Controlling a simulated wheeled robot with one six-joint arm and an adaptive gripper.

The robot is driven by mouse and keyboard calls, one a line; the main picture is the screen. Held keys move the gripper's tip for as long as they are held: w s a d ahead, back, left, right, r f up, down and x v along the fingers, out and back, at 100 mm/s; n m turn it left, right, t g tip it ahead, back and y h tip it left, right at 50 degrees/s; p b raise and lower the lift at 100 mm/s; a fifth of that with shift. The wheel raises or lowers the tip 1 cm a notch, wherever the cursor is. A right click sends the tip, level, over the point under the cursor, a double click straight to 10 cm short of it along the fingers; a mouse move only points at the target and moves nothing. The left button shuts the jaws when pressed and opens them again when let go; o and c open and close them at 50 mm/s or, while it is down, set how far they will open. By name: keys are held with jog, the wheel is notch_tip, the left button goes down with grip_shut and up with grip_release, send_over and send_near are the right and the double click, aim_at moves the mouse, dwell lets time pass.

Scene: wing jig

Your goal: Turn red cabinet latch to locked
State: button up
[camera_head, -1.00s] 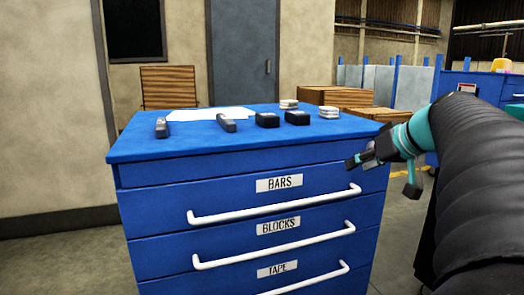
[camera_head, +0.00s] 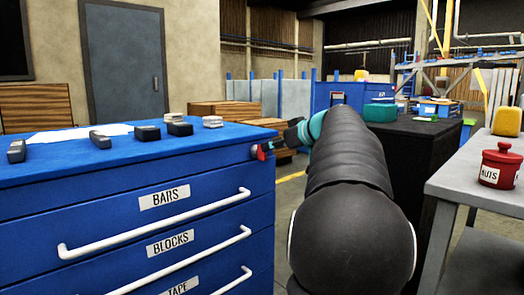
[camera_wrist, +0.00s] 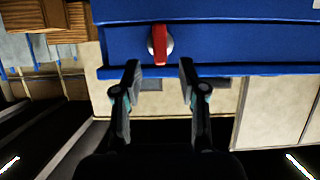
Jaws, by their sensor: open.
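The red latch (camera_wrist: 159,44) shows in the wrist view as a red bar on a round silver base, on the blue cabinet's side (camera_wrist: 220,45). The bar runs up and down in that picture, square to the cabinet's edge. It also shows in the head view as a small red piece (camera_head: 262,152) at the cabinet's upper right. My gripper (camera_wrist: 158,72) is open and empty, its two fingers pointing toward the latch with a gap left between. The bar lines up with the space between the fingertips. In the head view my arm hides most of the gripper.
The blue cabinet (camera_head: 105,215) has white drawer handles and small blocks on top. A grey table (camera_head: 480,170) with a red canister (camera_head: 500,166) stands to the right, beside a black-covered table (camera_head: 425,150). Floor shows between the cabinet and my arm.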

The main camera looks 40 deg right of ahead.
aim_at(262, 160)
jog(key=shift+x, duration=2.75)
grip_shut()
